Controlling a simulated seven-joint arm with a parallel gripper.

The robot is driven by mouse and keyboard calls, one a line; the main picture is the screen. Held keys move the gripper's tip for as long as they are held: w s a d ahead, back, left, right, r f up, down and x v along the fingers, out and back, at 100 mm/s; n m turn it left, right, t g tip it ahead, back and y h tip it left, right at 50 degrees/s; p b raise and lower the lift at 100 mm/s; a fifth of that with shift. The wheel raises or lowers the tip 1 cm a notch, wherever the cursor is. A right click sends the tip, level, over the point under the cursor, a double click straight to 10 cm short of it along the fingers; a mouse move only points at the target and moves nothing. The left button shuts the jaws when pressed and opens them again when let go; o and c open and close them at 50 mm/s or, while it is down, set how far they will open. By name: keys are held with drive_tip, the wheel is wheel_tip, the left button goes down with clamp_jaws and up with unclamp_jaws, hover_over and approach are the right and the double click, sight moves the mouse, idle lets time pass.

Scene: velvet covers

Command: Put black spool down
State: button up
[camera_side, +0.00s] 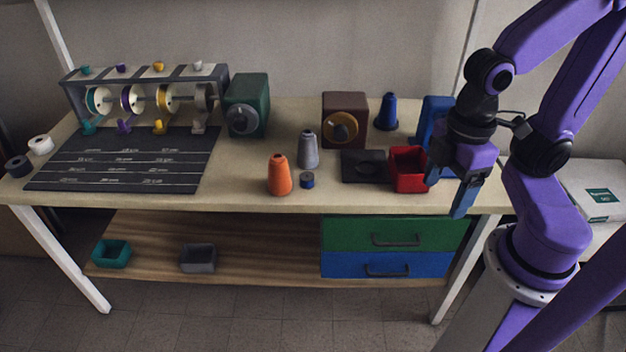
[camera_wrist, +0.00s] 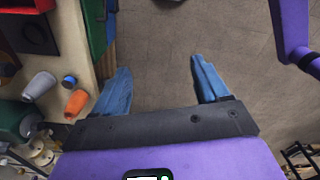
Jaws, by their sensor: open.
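A black spool (camera_side: 17,165) lies on the left end of the tabletop in the side view, close to the left edge. A white spool (camera_side: 40,144) lies just behind it. I cannot pick the black spool out in the wrist view. My gripper (camera_side: 448,190) is at the far right, by the table's front right corner and far from the black spool. In the wrist view its blue fingers (camera_wrist: 160,86) are wide apart, with only floor between them. It is open and empty.
A red bin (camera_side: 408,169) stands beside my gripper. An orange cone (camera_side: 279,175), a grey cone (camera_side: 308,150) and a small blue spool (camera_side: 307,181) stand mid-table. A dark mat (camera_side: 125,172) lies before a spool rack (camera_side: 145,75). Blue and green drawers (camera_side: 395,265) hang below.

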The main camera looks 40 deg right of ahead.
drive_tip(key=w+a, duration=0.4)
drive_tip(key=w, duration=0.6)
drive_tip(key=n, duration=0.2)
hover_over(306, 176)
wheel_tip(306, 176, down, 7)
wheel_tip(306, 176, down, 17)
drive_tip(key=shift+s+r, duration=0.1)
drive_tip(key=c, duration=1.2)
drive_tip(key=shift+r, duration=0.1)
